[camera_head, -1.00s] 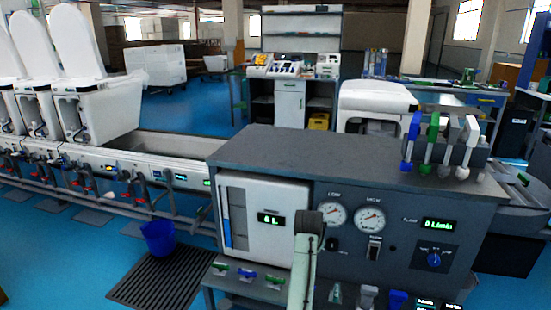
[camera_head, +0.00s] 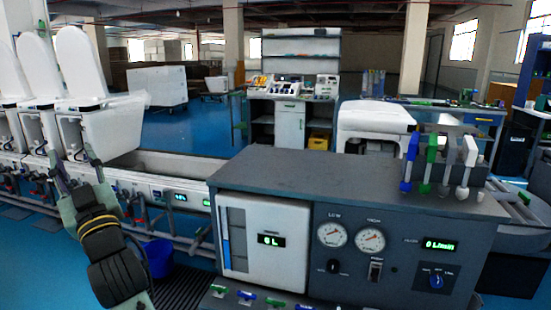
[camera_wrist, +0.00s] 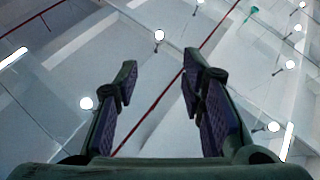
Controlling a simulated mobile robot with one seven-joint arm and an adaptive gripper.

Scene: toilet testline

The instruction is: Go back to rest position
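My gripper (camera_head: 75,168) is at the left in the head view, pointing up in front of the row of toilets. My dark wrist joints show below it. In the wrist view my gripper (camera_wrist: 159,75) has its two fingers apart, with nothing between them. Beyond the fingers is only the ceiling with its lamps and a red line. No object is held.
A grey test panel (camera_head: 345,205) with gauges stands in front of me. White toilets (camera_head: 95,115) stand on the line at left. A blue bucket (camera_head: 158,258) is on the floor close to my arm. Coloured handles (camera_head: 430,160) stand on the panel's right.

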